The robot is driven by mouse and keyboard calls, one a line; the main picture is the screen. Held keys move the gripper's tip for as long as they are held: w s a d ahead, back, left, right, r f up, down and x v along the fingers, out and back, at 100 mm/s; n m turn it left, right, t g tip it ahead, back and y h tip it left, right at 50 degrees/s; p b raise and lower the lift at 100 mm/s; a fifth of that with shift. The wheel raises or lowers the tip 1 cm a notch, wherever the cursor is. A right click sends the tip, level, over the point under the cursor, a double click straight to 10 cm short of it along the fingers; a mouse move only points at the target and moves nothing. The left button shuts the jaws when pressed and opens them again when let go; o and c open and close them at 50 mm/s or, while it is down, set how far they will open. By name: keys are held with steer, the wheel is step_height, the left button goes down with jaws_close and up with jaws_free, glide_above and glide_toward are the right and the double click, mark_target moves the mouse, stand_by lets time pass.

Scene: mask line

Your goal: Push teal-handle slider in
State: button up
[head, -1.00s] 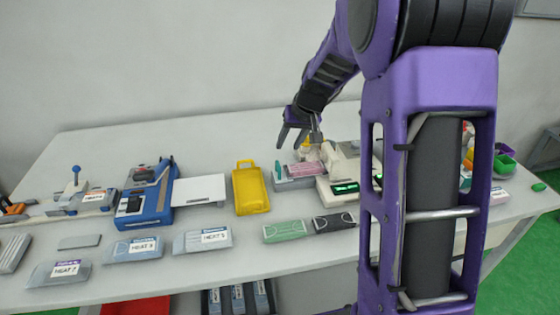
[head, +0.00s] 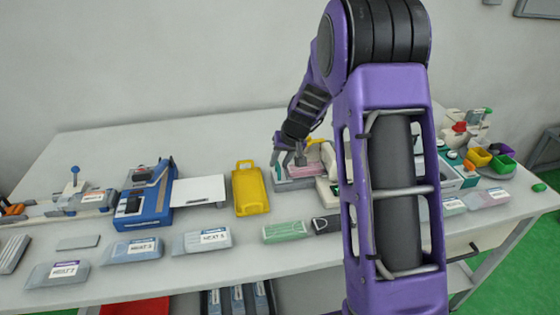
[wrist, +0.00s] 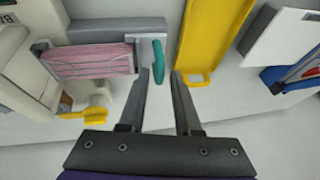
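The teal handle (wrist: 159,54) stands at the end of a pale slider plate (wrist: 147,72) in the wrist view. The plate sticks out from a grey fixture (wrist: 117,29) holding a pink pleated stack (wrist: 92,62). My gripper (wrist: 163,74) is open, its two dark fingers apart. The lower end of the handle shows by the gap between the fingertips, nearer the left one; I cannot tell if they touch.
A yellow tray (wrist: 208,38) stands beside the fixture, with bare table between them. A cream machine (wrist: 25,62) with a yellow part adjoins the pink stack. A blue device (head: 146,198) with a white plate is farther left. Grey and green cases lie along the front.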

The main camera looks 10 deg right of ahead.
jaws_close()
stand_by(0.7)
steer(key=shift+d, duration=0.1)
stand_by(0.4)
